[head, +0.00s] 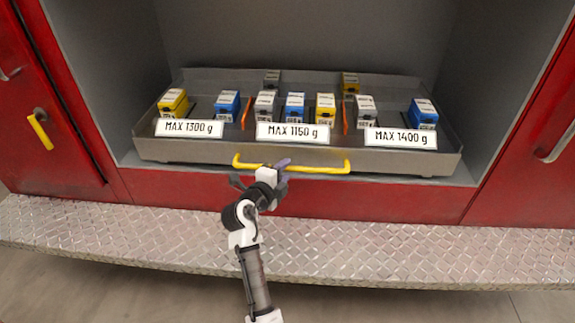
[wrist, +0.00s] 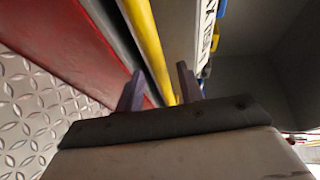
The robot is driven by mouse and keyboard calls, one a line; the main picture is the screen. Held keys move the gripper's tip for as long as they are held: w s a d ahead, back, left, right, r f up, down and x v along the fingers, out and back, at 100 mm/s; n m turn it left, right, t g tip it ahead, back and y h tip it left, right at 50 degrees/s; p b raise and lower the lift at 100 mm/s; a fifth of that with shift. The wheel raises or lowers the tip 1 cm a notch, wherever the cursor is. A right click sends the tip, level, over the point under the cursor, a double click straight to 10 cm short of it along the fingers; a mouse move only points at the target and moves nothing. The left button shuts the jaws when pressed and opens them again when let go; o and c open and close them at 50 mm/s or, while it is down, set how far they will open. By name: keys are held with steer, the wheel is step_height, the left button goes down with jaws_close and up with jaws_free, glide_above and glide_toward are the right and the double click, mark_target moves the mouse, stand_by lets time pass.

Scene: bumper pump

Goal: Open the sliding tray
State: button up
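The sliding tray (head: 200,150) is a wide grey tray in the open compartment, with its front wall close to the compartment's front edge. A yellow bar handle (head: 320,170) runs along its front. My gripper (head: 277,165) is at the handle, left of its middle, and covers part of it. In the wrist view my gripper's fingers (wrist: 158,88) are apart, and the yellow handle (wrist: 150,45) runs through the gap between them. I see space beside the bar; whether either finger touches it, I cannot tell.
Several blue, yellow and grey boxes (head: 295,105) stand in the tray behind white weight labels (head: 293,133), with orange dividers (head: 246,112) between sections. Grey compartment walls (head: 100,60) flank the tray. A metal tread-plate step (head: 400,250) lies in front. A red door with a yellow handle (head: 40,131) is at left.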

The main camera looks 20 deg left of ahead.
steer(key=shift+x, duration=1.25)
jaws_close()
